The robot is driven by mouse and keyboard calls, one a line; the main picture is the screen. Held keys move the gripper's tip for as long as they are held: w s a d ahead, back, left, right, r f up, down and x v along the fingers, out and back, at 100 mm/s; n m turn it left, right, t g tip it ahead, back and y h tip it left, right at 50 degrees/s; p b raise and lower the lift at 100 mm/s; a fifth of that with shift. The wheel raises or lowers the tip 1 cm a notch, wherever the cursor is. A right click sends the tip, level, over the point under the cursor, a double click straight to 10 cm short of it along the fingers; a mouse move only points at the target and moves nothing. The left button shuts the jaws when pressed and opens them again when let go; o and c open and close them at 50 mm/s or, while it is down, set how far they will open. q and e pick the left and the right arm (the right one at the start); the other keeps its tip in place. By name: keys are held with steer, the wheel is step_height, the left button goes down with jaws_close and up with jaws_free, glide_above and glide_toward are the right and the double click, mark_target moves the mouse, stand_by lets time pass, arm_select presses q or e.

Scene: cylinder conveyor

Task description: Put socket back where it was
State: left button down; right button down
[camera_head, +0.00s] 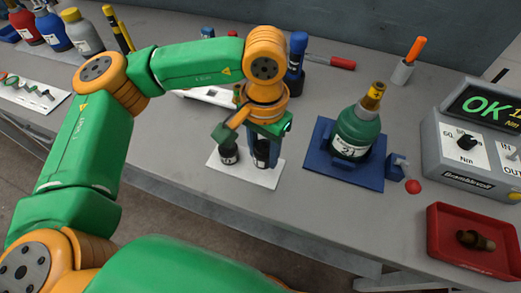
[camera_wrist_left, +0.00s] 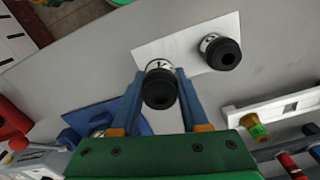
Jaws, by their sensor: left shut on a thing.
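My left gripper (camera_head: 262,150) points down over the white card (camera_head: 262,181) and is shut on a black socket with a white label (camera_head: 261,155). In the left wrist view this socket (camera_wrist_left: 160,90) sits between the two blue fingers, over or on the edge of the white card (camera_wrist_left: 152,52). I cannot tell whether it touches the card. A second black socket (camera_head: 229,154) stands on the card just left of the held one; it also shows in the left wrist view (camera_wrist_left: 221,51). My right gripper is not in view.
A blue fixture (camera_head: 368,178) holding a green bottle (camera_head: 354,132) stands right of the card. Further right are a grey meter reading OK (camera_head: 468,150) and a red tray (camera_head: 455,255) with a brown part (camera_head: 474,240). Several bottles stand far left. Bare table lies left of the card.

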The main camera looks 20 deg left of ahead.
mark_target(262, 161)
arm_select(q)
steer(key=f, duration=0.4)
steer(key=shift+w+a+f+p, duration=0.1)
steer(key=shift+w+a+p, duration=0.15)
steer(key=shift+w+p, duration=0.1)
steer(key=shift+f+b, duration=0.25)
steer(key=shift+b, duration=0.05)
steer(key=c, duration=0.8)
jaws_free()
steer(key=shift+c, duration=0.2)
steer(key=o, duration=0.4)
steer(key=shift+o, duration=0.2)
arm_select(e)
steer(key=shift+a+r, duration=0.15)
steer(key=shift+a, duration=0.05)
